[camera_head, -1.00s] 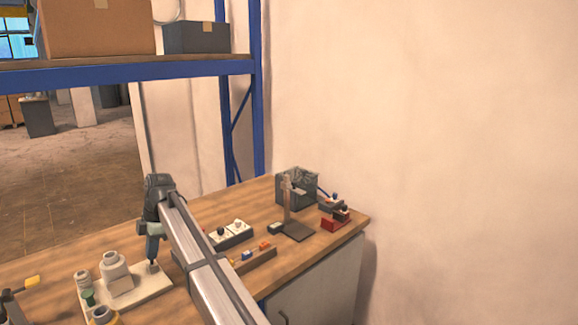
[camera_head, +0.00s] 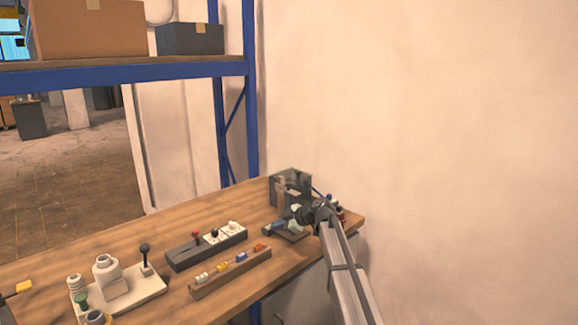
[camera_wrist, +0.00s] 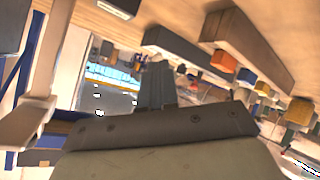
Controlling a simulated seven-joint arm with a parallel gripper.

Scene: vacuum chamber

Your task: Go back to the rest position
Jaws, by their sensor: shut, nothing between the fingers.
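My gripper (camera_head: 268,230) is over the right part of the wooden bench, pointing left, and its fingers are shut with nothing between them. My arm comes in from the lower right in the head view. In the wrist view my gripper (camera_wrist: 156,82) shows as dark shut fingers rising from a wide grey mount. The gripper and wrist partly hide the stand (camera_head: 281,193) and the red-based item behind them. Whether the gripper touches anything there cannot be told.
The bench (camera_head: 130,243) holds a white plate (camera_head: 150,286) with a black-knobbed lever, a dark switch strip (camera_head: 187,258) and a wooden block rack (camera_head: 205,288). A grey box (camera_head: 297,184) stands at the back right near the wall. A blue-framed shelf (camera_head: 150,70) is behind.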

